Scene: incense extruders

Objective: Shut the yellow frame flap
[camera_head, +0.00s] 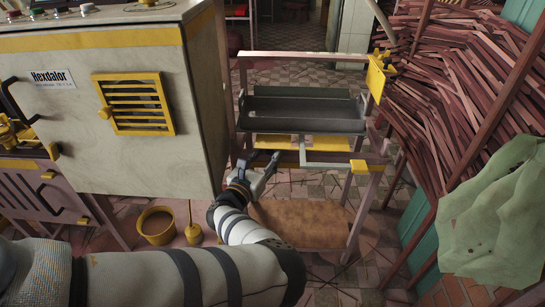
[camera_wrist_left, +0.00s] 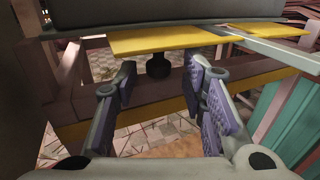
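A wooden frame (camera_head: 359,190) stands right of the cabinet and holds a dark tray (camera_head: 300,108). Yellow flap-like plates (camera_head: 330,143) sit under the tray; which is the task's flap I cannot tell. In the left wrist view a yellow plate (camera_wrist_left: 165,39) crosses above my fingers, with a dark round knob (camera_wrist_left: 157,65) below it. My left gripper (camera_head: 264,158) is at the frame's front bar. Its fingers (camera_wrist_left: 165,95) are apart, with nothing between them; the knob shows beyond their gap. My right gripper is not in view.
Bundled brown sticks (camera_head: 465,90) and a green cloth (camera_head: 495,215) are at the right. A yellow bucket (camera_head: 156,226) is on the floor. A grey bar (camera_head: 326,165) crosses the frame's front.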

